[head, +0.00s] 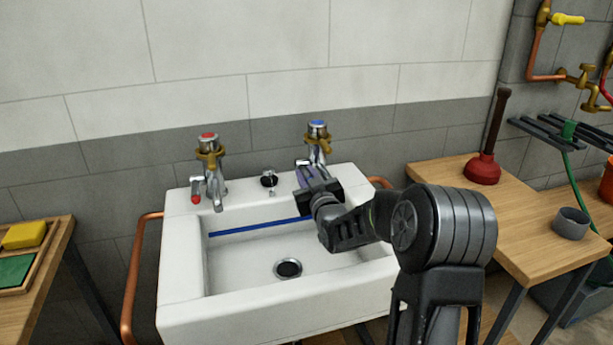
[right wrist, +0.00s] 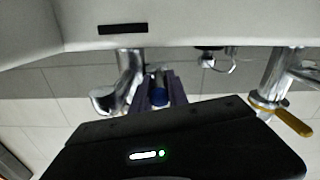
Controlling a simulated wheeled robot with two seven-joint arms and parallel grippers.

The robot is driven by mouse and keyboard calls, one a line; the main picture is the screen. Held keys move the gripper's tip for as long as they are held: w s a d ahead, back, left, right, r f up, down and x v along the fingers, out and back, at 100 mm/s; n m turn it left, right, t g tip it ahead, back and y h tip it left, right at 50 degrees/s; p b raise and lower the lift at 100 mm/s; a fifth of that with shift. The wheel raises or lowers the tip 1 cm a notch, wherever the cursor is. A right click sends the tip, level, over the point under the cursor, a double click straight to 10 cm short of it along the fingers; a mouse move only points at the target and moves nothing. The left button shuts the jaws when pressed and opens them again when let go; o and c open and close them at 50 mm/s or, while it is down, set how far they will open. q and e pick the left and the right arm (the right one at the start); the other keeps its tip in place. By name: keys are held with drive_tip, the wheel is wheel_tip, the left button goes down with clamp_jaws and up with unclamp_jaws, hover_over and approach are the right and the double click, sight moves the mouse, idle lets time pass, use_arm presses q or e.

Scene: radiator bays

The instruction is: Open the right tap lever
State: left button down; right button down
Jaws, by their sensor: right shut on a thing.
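The right tap (head: 318,145) is chrome with a blue cap and a brass collar. It stands at the back right of the white sink (head: 185,270). My right gripper (head: 304,172) is at its lever, just in front of the tap body. In the right wrist view, the fingers (right wrist: 160,92) are shut around the blue-tipped lever (right wrist: 158,84), beside the chrome body. The fingers hide much of the lever in the head view. My left gripper is not in view.
The left tap (head: 210,170) with a red cap and red-tipped lever stands at the back left. A plug (head: 269,178) sits between the taps. Wooden benches flank the sink; the right one (head: 535,225) holds a red plunger (head: 484,168) and a grey cup (head: 571,223).

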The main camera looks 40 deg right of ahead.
sight(301, 162)
drive_tip(key=shift+r+g+p, duration=0.3)
drive_tip(key=shift+r+p, duration=0.1)
drive_tip(key=shift+p, duration=0.4)
drive_tip(key=r+g+p, duration=0.1)
drive_tip(key=g+p, duration=0.1)
drive_tip(key=p, duration=0.2)
drive_tip(key=w+r+g+y+p, duration=0.1)
drive_tip(key=g+p, duration=0.1)
drive_tip(key=p, duration=0.2)
drive_tip(key=r+g+y+p, duration=0.1)
drive_tip(key=g+p, duration=0.1)
drive_tip(key=p, duration=0.3)
drive_tip(key=shift+w+d+r+g, duration=0.15)
drive_tip(key=shift+d+r+g, duration=0.1)
drive_tip(key=shift+r+g, duration=0.1)
drive_tip(key=shift+w+g+y+p, duration=0.2)
drive_tip(key=shift+g+y+p, duration=0.3)
drive_tip(key=shift+p, duration=0.35)
drive_tip(key=shift+f, duration=0.1)
drive_tip(key=c, duration=1.6)
unclamp_jaws()
drive_tip(key=shift+o, duration=0.2)
